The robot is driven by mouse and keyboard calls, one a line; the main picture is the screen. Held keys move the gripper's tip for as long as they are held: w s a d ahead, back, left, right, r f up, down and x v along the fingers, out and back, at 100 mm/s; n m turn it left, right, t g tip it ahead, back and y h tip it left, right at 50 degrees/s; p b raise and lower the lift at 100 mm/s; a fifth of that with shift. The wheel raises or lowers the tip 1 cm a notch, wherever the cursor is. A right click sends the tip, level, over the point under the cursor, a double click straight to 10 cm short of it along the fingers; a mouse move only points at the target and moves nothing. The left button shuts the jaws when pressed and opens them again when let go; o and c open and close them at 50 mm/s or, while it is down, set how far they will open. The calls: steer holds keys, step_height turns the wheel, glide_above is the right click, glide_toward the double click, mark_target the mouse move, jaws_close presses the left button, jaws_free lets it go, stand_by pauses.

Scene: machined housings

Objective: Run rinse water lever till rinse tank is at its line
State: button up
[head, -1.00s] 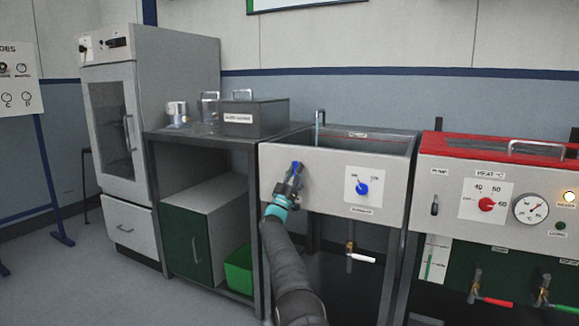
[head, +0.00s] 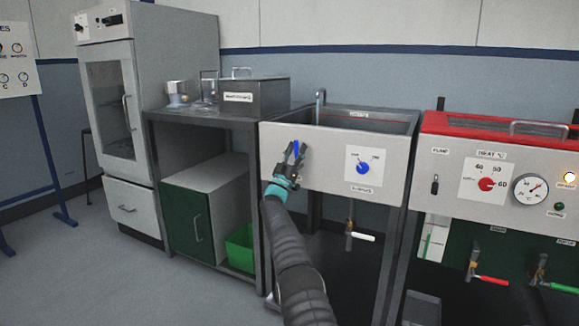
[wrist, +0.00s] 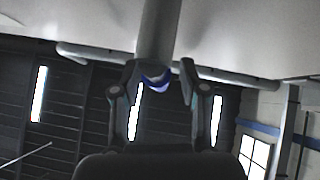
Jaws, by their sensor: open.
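The rinse tank (head: 330,140) is the grey open-topped basin in the middle of the head view, with a thin spout (head: 320,98) at its back left. Its water level cannot be made out. A blue lever (head: 296,147) shows at the left of its front panel, partly hidden by my gripper (head: 291,158). My gripper is open, its fingers up near the lever. In the wrist view, a blue end (wrist: 156,82) on a grey stem shows between the fingertips; contact cannot be told.
A blue dial (head: 363,168) is on the tank's front, with a white-handled drain tap (head: 360,236) below. The red-topped heated tank (head: 470,130) stands right. A bench (head: 160,120) with a grey box (head: 255,97) stands left.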

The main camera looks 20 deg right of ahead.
steer(key=v, duration=1.1)
steer(key=shift+s+a+f, duration=0.2)
stand_by(6.7)
